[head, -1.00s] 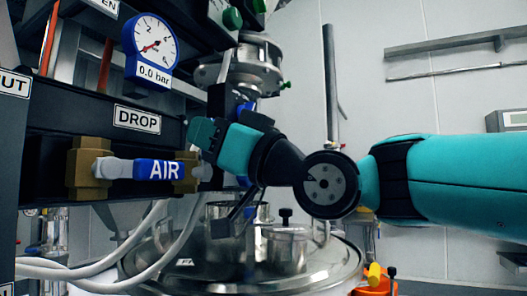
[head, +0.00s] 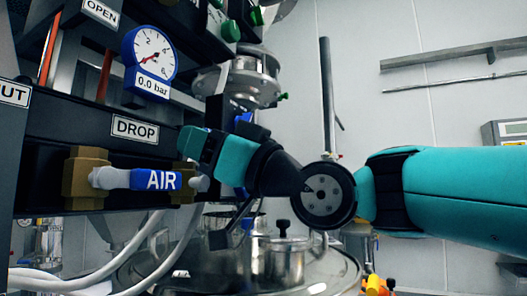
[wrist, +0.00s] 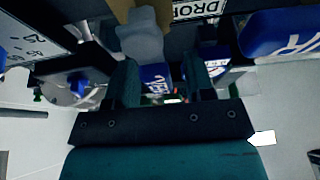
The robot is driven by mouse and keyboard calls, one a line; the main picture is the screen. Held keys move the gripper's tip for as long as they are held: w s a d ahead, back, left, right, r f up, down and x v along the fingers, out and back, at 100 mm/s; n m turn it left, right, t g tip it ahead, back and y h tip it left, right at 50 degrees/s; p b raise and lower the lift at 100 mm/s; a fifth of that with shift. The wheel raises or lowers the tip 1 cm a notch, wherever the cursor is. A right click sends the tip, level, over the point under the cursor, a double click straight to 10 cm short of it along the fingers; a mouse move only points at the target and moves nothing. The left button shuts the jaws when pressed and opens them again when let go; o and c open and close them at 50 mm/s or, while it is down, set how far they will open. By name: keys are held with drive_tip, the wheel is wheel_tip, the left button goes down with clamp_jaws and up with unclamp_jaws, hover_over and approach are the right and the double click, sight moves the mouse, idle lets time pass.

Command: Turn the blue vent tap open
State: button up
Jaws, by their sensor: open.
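My gripper (head: 192,142) points left at the black panel, just above the right end of the AIR tap. In the wrist view the open fingers (wrist: 162,76) show a grey valve body on a brass block (wrist: 124,10) beyond them. Blue with white marks (wrist: 155,74) shows between the fingers, and more blue shows beyond the right finger. This looks like the vent tap; its label is not readable, and contact cannot be told. In the head view my gripper hides most of that spot, with a blue bit (head: 245,108) showing above it.
The blue AIR tap handle (head: 162,180) lies level between brass fittings, close below my gripper. A DROP label (head: 135,128) and a gauge reading 0.0 bar (head: 149,55) are above it. Pale hoses (head: 120,268) and a steel lid (head: 320,272) are below.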

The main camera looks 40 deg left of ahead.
drive_tip(key=b+v, duration=0.5)
drive_tip(key=v, duration=1.2)
drive_tip(key=shift+d+f+b, duration=0.15)
drive_tip(key=shift+f+b, duration=0.05)
drive_tip(key=shift+b, duration=0.2)
